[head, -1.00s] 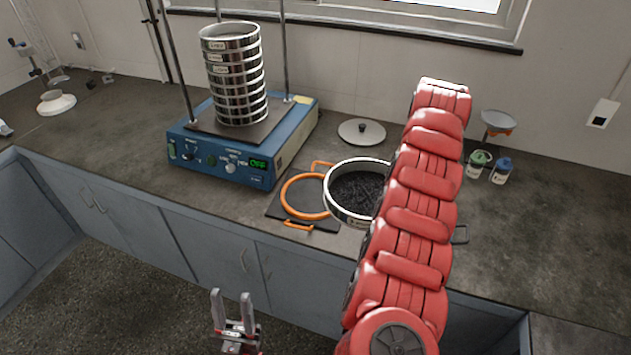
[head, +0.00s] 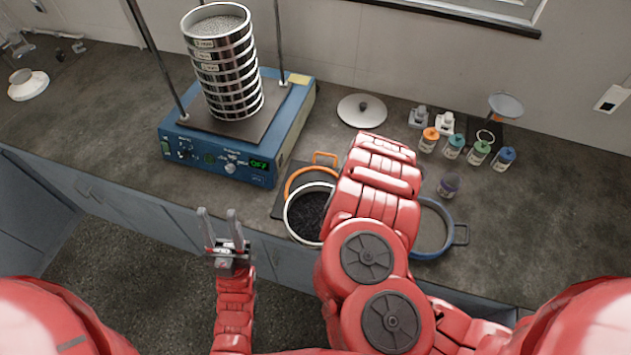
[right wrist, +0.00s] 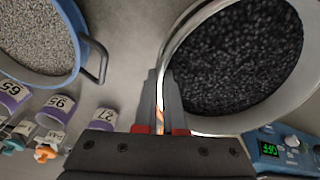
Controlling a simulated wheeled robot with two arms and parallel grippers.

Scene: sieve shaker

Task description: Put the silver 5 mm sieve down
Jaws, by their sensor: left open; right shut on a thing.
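The silver sieve (head: 304,212) holds dark granules and is partly hidden by my right arm in the head view. In the right wrist view the sieve (right wrist: 240,75) fills the right side. My right gripper (right wrist: 163,95) is shut on its rim. In the head view the sieve overlaps the front of a dark mat with an orange ring (head: 292,184); I cannot tell whether it touches the mat. My left gripper (head: 222,218) is open and empty, in front of the counter's edge.
The blue shaker (head: 222,160) carries a stack of sieves (head: 226,75). A lid (head: 361,111) lies behind. A blue-rimmed pan (head: 449,242) stands right of my right arm, near several small bottles (head: 454,146). The counter at far right (head: 570,210) is clear.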

